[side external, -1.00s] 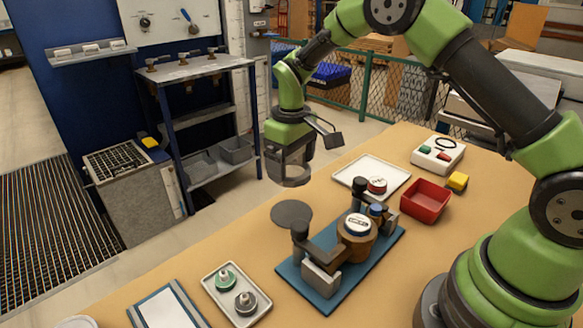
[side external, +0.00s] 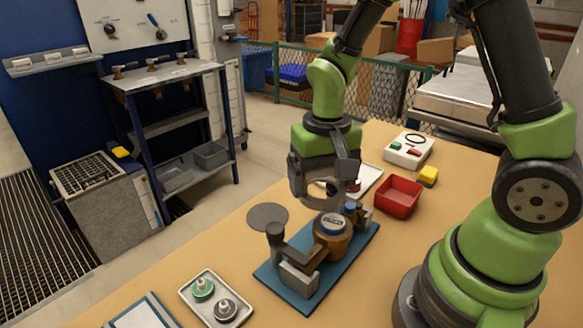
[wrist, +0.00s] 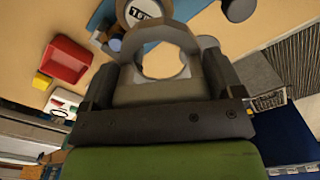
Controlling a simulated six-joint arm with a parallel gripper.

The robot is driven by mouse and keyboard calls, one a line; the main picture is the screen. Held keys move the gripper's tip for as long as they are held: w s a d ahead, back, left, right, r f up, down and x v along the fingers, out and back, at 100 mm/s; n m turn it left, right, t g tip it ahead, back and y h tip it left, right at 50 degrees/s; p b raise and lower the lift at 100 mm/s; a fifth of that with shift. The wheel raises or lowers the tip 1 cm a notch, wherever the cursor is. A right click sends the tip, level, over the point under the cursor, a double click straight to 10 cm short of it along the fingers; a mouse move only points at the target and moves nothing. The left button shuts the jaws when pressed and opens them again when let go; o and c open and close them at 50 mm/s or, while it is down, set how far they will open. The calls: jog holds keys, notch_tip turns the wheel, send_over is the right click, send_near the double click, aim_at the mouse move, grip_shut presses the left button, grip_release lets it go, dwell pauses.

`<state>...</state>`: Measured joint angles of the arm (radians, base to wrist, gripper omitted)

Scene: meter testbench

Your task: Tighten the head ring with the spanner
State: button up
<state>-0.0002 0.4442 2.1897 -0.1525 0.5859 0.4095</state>
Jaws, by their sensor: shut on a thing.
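My gripper (side external: 325,178) is shut on the grey spanner (wrist: 196,62), whose ring-like jaw sticks out beyond my fingers in the wrist view. The gripper points down and holds the spanner above and slightly behind the meter in the side view, apart from it. The brass-coloured meter (side external: 331,243) stands upright in a fixture on the blue plate (side external: 357,243). Its round head with a white dial (side external: 333,223) faces up; the dial also shows at the top edge of the wrist view (wrist: 142,12). The head ring's seating cannot be told at this size.
A red bin (side external: 398,197), a yellow block (side external: 428,175) and a button box (side external: 408,150) are at the right. A small tray (side external: 214,313) with two fittings lies at the front left.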

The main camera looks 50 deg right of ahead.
aim_at(333, 221)
jog(key=s+m, duration=0.1)
jog(key=s, duration=0.1)
jog(key=shift+s+r, duration=0.1)
jog(key=shift+s, duration=0.3)
jog(key=n, duration=2)
jog(key=shift+n, duration=0.4)
jog(key=shift+f, duration=1.75)
jog(key=shift+f, duration=1.45)
jog(key=shift+r, duration=0.1)
